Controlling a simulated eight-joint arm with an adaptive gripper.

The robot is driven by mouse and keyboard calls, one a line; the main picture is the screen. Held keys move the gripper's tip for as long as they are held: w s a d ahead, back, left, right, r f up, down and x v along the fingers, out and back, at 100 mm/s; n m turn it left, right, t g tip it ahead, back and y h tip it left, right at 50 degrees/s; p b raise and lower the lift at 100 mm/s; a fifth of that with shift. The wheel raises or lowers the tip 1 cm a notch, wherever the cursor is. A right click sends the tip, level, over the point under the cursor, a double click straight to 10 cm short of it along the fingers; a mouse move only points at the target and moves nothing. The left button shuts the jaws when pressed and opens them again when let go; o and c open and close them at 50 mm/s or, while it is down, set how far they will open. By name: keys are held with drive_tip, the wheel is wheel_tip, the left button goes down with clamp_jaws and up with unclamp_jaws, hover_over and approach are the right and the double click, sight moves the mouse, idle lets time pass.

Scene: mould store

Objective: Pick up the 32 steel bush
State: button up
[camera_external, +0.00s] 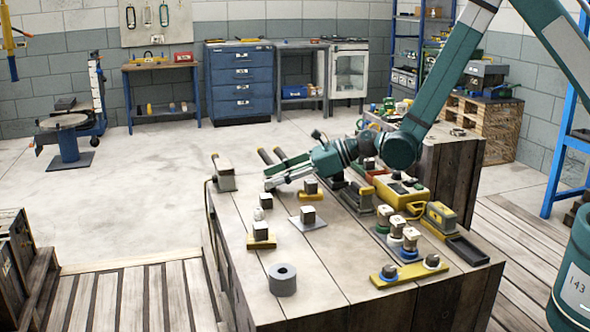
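A thick grey metal ring with a central hole (283,279), which looks like the steel bush, stands on the near part of the wooden bench top. No number on it can be read. My gripper (268,178) is further back over the bench, pointing left, well away from the ring. Its two fingers look apart, with nothing visible between them. Nothing covers the ring.
A yellow plate (388,279) and a dark tray (468,251) lie right. Bench top around the ring is clear.

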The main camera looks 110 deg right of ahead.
drive_tip(key=shift+r, duration=0.1)
wheel_tip(320, 180, up, 10)
drive_tip(key=p, duration=0.2)
drive_tip(key=shift+p, duration=0.4)
